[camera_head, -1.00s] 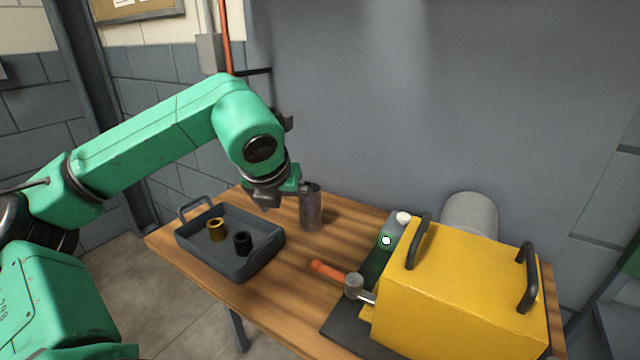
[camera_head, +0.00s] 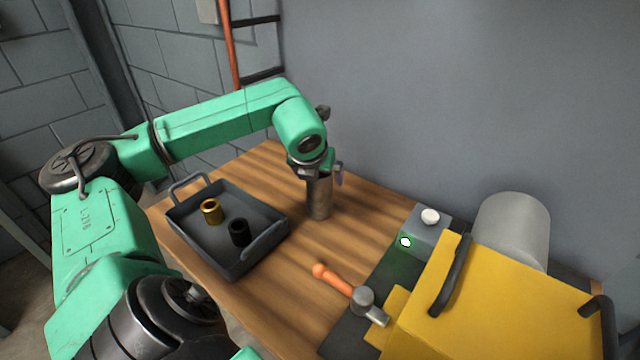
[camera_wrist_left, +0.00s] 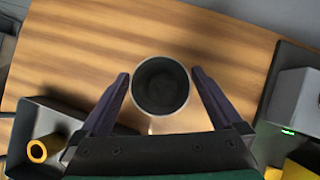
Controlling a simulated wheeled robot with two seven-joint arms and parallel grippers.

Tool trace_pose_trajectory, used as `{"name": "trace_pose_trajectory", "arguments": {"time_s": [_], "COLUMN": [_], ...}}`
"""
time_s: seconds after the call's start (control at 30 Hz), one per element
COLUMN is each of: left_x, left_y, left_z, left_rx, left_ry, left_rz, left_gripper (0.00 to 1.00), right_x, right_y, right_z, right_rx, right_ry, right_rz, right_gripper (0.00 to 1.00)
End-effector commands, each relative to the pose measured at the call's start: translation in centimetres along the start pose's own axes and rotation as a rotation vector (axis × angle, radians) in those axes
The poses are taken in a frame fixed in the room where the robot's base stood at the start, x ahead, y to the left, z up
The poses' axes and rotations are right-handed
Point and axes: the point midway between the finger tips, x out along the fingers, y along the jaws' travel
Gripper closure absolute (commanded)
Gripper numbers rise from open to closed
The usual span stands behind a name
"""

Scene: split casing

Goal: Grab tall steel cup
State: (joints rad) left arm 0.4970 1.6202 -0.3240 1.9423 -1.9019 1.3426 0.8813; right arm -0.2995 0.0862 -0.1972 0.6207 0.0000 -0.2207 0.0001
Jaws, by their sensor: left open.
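The tall steel cup (camera_head: 319,198) stands upright on the wooden table, behind and to the right of the grey tray. My left gripper (camera_head: 322,175) is at the cup's top, its arm coming in from the left. In the left wrist view the cup's round dark mouth (camera_wrist_left: 160,85) lies between the two fingers of the gripper (camera_wrist_left: 160,88). The fingers are open, one on each side, with a narrow gap showing at each side of the rim. The cup's upper part is partly hidden by the gripper in the head view. My right gripper is not in view.
The grey tray (camera_head: 186,226) holds a brass bushing (camera_head: 211,211) and a black bushing (camera_head: 240,232). An orange-handled hammer (camera_head: 335,279) lies at the front. A yellow casing (camera_head: 510,300) and a grey box with a white button (camera_head: 428,226) stand to the right. The wall rises behind.

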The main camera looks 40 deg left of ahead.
Motion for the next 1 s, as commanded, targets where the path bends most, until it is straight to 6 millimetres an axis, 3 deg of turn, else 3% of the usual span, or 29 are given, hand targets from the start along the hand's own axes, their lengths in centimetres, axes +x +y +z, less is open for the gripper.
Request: {"name": "trace_pose_trajectory", "arguments": {"time_s": [0.03,0.17,0.37,0.6,0.87,1.0], "left_x": [0.6,2.7,3.0,3.0,2.8,1.8], "left_y": [-0.1,-0.1,-0.1,-0.1,-0.1,-0.1], "left_z": [0.0,0.0,-0.1,0.0,0.1,0.8], "left_rx": [-0.001,-0.001,0.0,0.0,-0.001,-0.003], "left_ry": [0.007,0.003,0.001,0.001,-0.001,-0.003], "left_rz": [-0.001,-0.001,0.0,0.0,0.0,-0.002], "left_gripper": [0.0,0.0,0.0,0.87,0.87,0.87], "right_x": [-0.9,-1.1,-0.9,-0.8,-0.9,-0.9], "right_y": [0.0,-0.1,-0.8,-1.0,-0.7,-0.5], "right_z": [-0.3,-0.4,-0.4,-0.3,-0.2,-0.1], "right_rx": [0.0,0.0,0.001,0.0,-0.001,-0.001], "right_ry": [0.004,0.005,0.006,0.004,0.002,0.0], "right_rz": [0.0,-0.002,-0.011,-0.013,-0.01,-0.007], "right_gripper": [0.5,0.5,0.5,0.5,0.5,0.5]}}
